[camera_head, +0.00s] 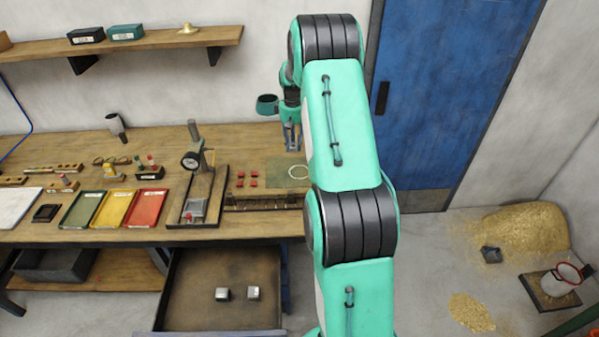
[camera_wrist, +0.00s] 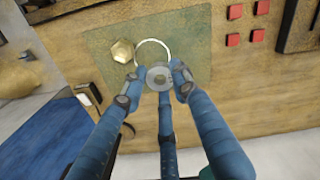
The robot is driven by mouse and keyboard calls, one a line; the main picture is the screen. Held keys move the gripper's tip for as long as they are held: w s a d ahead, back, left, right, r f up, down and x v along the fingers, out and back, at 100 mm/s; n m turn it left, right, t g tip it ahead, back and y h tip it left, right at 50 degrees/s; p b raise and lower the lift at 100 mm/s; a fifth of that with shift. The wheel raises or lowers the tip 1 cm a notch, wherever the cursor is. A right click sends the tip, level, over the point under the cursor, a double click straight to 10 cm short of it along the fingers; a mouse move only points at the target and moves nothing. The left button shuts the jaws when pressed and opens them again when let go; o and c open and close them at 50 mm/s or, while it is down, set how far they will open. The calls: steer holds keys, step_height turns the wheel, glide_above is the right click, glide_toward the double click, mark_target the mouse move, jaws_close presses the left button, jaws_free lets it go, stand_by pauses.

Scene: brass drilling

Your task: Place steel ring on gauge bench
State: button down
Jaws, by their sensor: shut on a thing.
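My gripper (camera_head: 291,135) is above the back of the workbench, over the green mat (camera_head: 280,165). In the wrist view my gripper (camera_wrist: 157,80) has its fingers closed around a small round grey piece with a hole-like centre, which looks like the steel ring (camera_wrist: 159,77). In that view it overlaps the lower edge of a pale circle (camera_wrist: 154,41) on the mat; whether it touches the mat cannot be told. A brass hexagonal piece (camera_wrist: 122,51) sits left of the circle. A dial gauge (camera_head: 191,160) on a post stands on a dark-edged board (camera_head: 176,210), left of the mat.
Green, yellow and red trays (camera_head: 146,209) are farther left. An open drawer (camera_head: 190,310) below holds two metal blocks (camera_head: 253,292). A shelf (camera_head: 160,42) hangs above. A blue door (camera_head: 435,90) is at right.

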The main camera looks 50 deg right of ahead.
mark_target(292, 146)
steer(key=f, duration=0.3)
steer(key=shift+w+a+f, duration=0.1)
steer(key=shift+a, duration=0.15)
steer(key=shift+f, duration=0.55)
steer(key=shift+f+b, duration=0.35)
steer(key=shift+f, duration=2.8)
steer(key=shift+f, duration=0.1)
steer(key=shift+f, duration=1.75)
steer(key=shift+f+b, duration=0.2)
steer(key=shift+b, duration=0.1)
steer(key=c, duration=1.4)
jaws_free()
steer(key=shift+o, duration=0.2)
